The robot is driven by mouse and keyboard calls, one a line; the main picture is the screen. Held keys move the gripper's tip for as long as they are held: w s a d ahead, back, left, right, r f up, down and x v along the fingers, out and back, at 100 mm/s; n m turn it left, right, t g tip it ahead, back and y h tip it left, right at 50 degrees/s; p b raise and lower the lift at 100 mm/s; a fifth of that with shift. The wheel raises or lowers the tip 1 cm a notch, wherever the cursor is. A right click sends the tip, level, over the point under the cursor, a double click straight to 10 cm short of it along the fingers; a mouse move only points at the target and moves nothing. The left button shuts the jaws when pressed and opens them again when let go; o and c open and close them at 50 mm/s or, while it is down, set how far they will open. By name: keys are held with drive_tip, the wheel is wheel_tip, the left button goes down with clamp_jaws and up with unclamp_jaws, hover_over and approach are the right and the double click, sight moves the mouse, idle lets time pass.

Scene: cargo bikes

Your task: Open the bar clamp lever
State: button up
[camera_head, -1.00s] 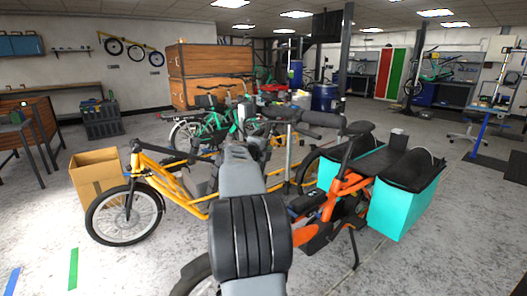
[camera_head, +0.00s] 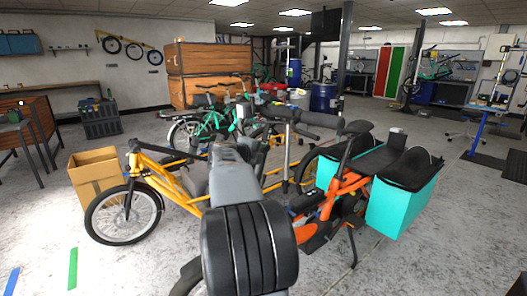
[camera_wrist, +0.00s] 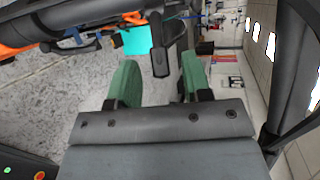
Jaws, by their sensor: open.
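My gripper (camera_wrist: 159,78) shows in the wrist view with two green fingers spread apart and nothing gripped. A black lever-like part (camera_wrist: 158,48) hangs between and beyond the fingertips, apart from both; it looks like the bar clamp lever, but I cannot be sure. In the head view, the orange cargo bike (camera_head: 345,190) has black handlebars (camera_head: 318,119) on a silver upright stem (camera_head: 288,150). The clamp lever is too small to make out there. My arm hides part of that bike's front, and my fingers cannot be made out in that view.
Dark tubes run close on both sides in the wrist view, including one at the right (camera_wrist: 295,75). The yellow cargo bike (camera_head: 180,180) stands behind my arm, beside a cardboard box (camera_head: 95,176). Teal bags (camera_head: 400,205) flank the orange bike's rear.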

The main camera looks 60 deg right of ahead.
drive_tip(key=p+v, duration=0.1)
drive_tip(key=v, duration=0.8)
drive_tip(key=shift+a, duration=0.2)
drive_tip(key=shift+r, duration=0.1)
